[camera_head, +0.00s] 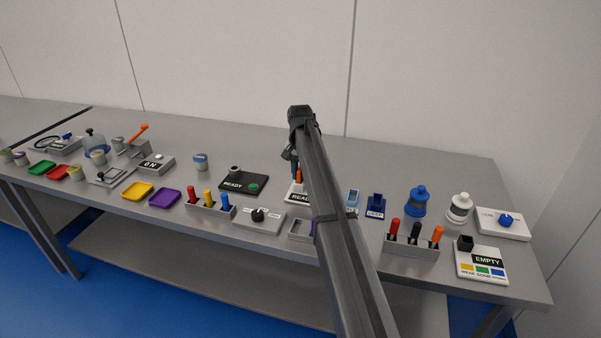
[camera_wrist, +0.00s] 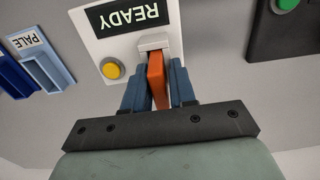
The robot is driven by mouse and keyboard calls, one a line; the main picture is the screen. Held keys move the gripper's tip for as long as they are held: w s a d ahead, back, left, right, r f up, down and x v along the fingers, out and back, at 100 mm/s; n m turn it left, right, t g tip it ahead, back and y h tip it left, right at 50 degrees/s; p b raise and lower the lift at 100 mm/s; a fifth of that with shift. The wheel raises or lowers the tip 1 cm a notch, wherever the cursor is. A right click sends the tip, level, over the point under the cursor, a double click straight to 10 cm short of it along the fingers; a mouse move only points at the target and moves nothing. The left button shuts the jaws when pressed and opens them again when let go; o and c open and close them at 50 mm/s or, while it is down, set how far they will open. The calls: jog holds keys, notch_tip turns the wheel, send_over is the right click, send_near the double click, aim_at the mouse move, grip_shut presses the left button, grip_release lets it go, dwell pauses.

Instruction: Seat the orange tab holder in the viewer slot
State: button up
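The orange tab holder (camera_wrist: 156,76) is between the two blue fingers of my gripper (camera_wrist: 160,85), which look closed on its sides. Its far end meets the small white slot block (camera_wrist: 155,42) on the viewer (camera_wrist: 98,48), a white unit with a READY display and a yellow button. How deep the holder sits in the slot cannot be told. In the head view, my gripper (camera_head: 295,168) is low over the viewer (camera_head: 296,198), and a bit of the orange holder (camera_head: 299,176) shows. My arm hides much of the viewer.
A dark READY unit (camera_head: 243,183) with a green button stands left of the viewer. Right of it are a pale blue holder (camera_head: 352,197) and a dark blue holder (camera_head: 376,206). A rack (camera_head: 411,252) with red, black and orange pieces stands at the front right.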

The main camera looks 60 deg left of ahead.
jog(key=shift+o, duration=1.4)
jog(key=shift+w+d+f, duration=0.1)
jog(key=shift+w, duration=0.1)
notch_tip(320, 180, up, 14)
